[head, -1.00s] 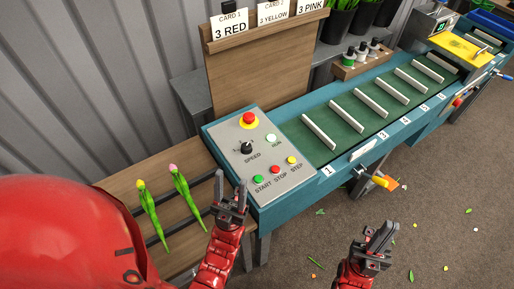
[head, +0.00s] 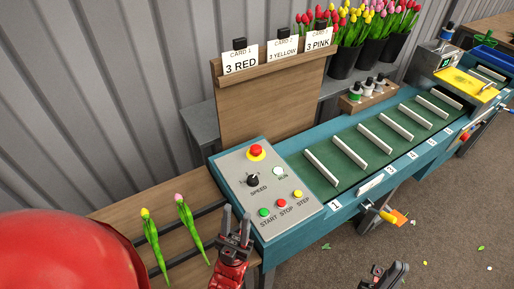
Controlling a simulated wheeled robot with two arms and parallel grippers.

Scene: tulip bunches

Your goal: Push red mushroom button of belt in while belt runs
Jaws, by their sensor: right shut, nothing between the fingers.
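The red mushroom button (head: 256,150) sits on a yellow base at the top of the grey control panel (head: 235,173). Nothing touches it. The belt (head: 345,152) is green with white cross bars; whether it runs cannot be told. The run lamp (head: 278,171) looks pale. My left gripper (head: 237,222) is open and empty, low beside the panel's front left edge, well short of the button. My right gripper (head: 388,270) is shut and empty at the bottom edge, in front of the belt frame and partly cut off.
Green (head: 264,212), red (head: 282,203) and yellow (head: 298,194) buttons and a speed knob (head: 253,181) share the panel. Two tulips (head: 152,240) lie on the rack at left. A wooden card board (head: 260,105) stands behind the panel.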

